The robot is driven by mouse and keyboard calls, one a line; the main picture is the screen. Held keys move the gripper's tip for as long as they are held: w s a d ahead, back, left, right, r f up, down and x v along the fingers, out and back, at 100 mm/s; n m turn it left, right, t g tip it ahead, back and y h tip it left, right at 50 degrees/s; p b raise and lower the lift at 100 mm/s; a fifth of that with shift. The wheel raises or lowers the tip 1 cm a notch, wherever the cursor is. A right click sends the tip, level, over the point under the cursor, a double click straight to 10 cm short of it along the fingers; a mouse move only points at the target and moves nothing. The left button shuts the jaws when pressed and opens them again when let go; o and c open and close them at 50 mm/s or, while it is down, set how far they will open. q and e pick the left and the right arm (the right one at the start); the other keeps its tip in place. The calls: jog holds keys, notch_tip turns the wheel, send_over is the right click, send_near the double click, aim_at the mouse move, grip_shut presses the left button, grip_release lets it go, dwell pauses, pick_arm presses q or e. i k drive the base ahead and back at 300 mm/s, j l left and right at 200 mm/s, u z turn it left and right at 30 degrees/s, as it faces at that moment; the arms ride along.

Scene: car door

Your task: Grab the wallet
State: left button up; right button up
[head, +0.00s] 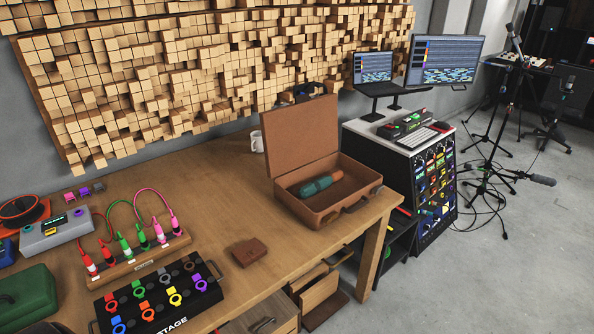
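A small brown wallet (248,252) lies flat on the wooden table (215,205), near its front edge. It is to the right of a black pedal board (158,300) and left of an open brown briefcase (306,127). Nothing covers the wallet, and it is apart from the things around it. Neither of my grippers can be made out in the head view.
The briefcase holds a green bottle-like object (316,186). A rack with colored plugs (140,262) stands behind the pedal board. A white mug (257,141) is at the back. Open drawers (320,290) stick out below the table's front edge. The tabletop behind the wallet is clear.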

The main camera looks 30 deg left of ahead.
aim_at(250, 251)
jog(key=u, duration=1.25)
jog(key=i+l+u, duration=0.25)
jog(key=l, duration=0.4)
jog(key=i+l+u, duration=0.1)
jog(key=i+l, duration=0.2)
jog(key=l, duration=0.1)
